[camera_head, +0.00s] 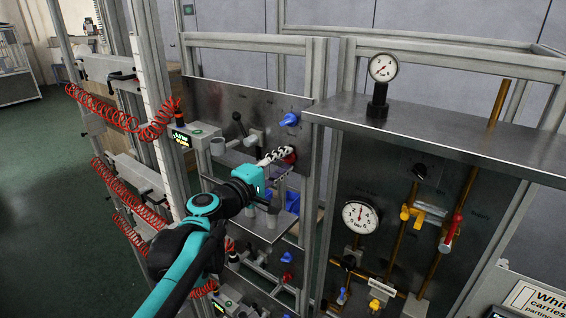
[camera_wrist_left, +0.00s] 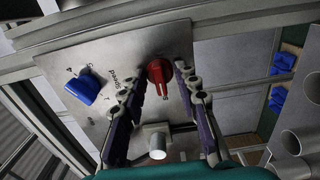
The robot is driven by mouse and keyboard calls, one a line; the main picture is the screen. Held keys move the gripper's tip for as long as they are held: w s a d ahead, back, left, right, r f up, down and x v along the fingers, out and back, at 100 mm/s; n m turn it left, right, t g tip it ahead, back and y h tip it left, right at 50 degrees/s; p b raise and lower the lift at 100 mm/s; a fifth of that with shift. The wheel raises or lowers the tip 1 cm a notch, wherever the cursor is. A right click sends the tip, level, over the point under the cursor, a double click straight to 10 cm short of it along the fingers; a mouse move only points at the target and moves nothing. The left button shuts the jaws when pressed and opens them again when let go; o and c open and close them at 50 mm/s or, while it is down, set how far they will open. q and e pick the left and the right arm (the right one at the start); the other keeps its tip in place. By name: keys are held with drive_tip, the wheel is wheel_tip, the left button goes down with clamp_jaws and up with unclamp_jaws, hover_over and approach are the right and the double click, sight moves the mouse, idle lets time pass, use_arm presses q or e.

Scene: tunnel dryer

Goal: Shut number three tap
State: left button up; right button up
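A red knob (camera_head: 291,158) is on the grey metal panel (camera_head: 215,100), below a blue knob (camera_head: 289,119). My left gripper (camera_head: 280,155) reaches up to the red knob, which its fingers partly hide in the head view. In the left wrist view, the open fingers (camera_wrist_left: 163,67) stand on either side of the red knob (camera_wrist_left: 159,76). A gap shows beside it, and I cannot tell whether either finger touches it. The blue knob (camera_wrist_left: 83,88) is outside the fingers there. I cannot read which tap is number three. My right gripper is not in view.
Grey frame posts (camera_head: 320,150) stand right of the panel. A steel shelf (camera_head: 440,130) carries a gauge (camera_head: 383,68). A second gauge (camera_head: 360,216) and brass pipes with coloured handles are below. Red coiled hoses (camera_head: 100,108) hang at the left. A grey stub (camera_wrist_left: 157,150) sits below the red knob.

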use_arm(q)
drive_tip(key=v, duration=1.2)
drive_tip(key=s+f+m+g+y+b, duration=0.1)
drive_tip(key=s+f+m+g+b, duration=0.3)
drive_tip(key=f, duration=0.6)
drive_tip(key=s+f+t+y+b, duration=0.1)
drive_tip(key=s+f+b, duration=0.1)
drive_tip(key=f+b, duration=0.65)
drive_tip(key=s+f+m+g+y+b, duration=0.2)
drive_tip(key=s+f+b, duration=0.15)
drive_tip(key=f, duration=0.95)
drive_tip(key=s+a+f+m+g+y+b, duration=0.1)
drive_tip(key=s+a+f+y+b, duration=0.1)
drive_tip(key=f, duration=0.6)
drive_tip(key=s+a+f+m+y+b, duration=0.2)
drive_tip(key=s+a+f+b, duration=0.2)
drive_tip(key=f, duration=0.5)
drive_tip(key=s+a+f+m+g+y+b, duration=0.1)
drive_tip(key=s+a+f+m+y+b, duration=0.1)
drive_tip(key=a+f+b, duration=0.3)
wheel_tip(320, 180, down, 4)
drive_tip(key=shift+s+r+g+y+b, duration=0.2)
drive_tip(key=shift+s+g+y+b, duration=0.1)
drive_tip(key=shift+s+b, duration=0.5)
